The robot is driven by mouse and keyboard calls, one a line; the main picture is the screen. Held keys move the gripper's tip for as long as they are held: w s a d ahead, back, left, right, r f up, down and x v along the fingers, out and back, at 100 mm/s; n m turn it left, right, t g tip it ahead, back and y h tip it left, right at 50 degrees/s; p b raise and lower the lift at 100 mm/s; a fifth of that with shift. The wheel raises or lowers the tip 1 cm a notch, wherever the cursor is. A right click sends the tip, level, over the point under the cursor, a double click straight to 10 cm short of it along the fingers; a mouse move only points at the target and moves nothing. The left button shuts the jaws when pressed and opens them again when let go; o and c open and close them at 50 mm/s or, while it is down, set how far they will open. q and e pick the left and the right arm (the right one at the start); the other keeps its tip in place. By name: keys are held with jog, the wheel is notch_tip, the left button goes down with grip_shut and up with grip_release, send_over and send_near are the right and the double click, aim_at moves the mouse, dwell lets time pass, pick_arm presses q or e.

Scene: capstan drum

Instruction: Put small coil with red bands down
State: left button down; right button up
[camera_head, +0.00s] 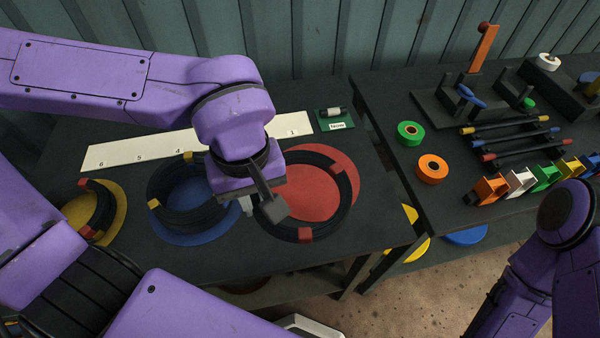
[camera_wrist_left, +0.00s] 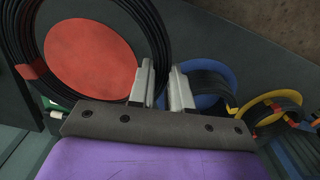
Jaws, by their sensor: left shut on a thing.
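A black coil with red bands (camera_head: 305,234) lies around and partly over the red disc (camera_head: 310,200) on the left table. In the left wrist view the coil (camera_wrist_left: 29,70) rings the red disc (camera_wrist_left: 90,60). My left gripper (camera_head: 248,206) is at the coil's left side, its tips partly hidden by the wrist in the head view. In the left wrist view the gripper (camera_wrist_left: 161,88) has one finger on each side of the coil's strand and is shut on it. I cannot tell whether the coil touches the table. My right gripper is outside the view.
A yellow-banded coil (camera_head: 180,222) lies on a blue disc (camera_head: 190,190). A numbered white strip (camera_head: 215,138) runs behind. The right table holds tape rolls (camera_head: 411,133) and coloured clamps (camera_head: 520,180).

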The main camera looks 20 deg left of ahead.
pick_arm(q)
send_over(283, 187)
jog(key=s, duration=0.1)
notch_tip(283, 187, down, 7)
jog(key=shift+s+f, duration=0.15)
jog(key=shift+f, duration=0.05)
jog(key=shift+w+f, duration=0.25)
jog(key=f, duration=0.2)
jog(key=w+f, duration=0.1)
jog(key=f, duration=0.1)
jog(key=shift+f, duration=0.15)
jog(key=shift+s, duration=0.15)
jog(key=c, duration=1.1)
grip_release()
jog(key=shift+a+f, duration=0.1)
jog(key=shift+o, duration=0.2)
notch_tip(283, 187, up, 12)
jog(key=p, duration=0.1)
jog(key=shift+r, duration=0.2)
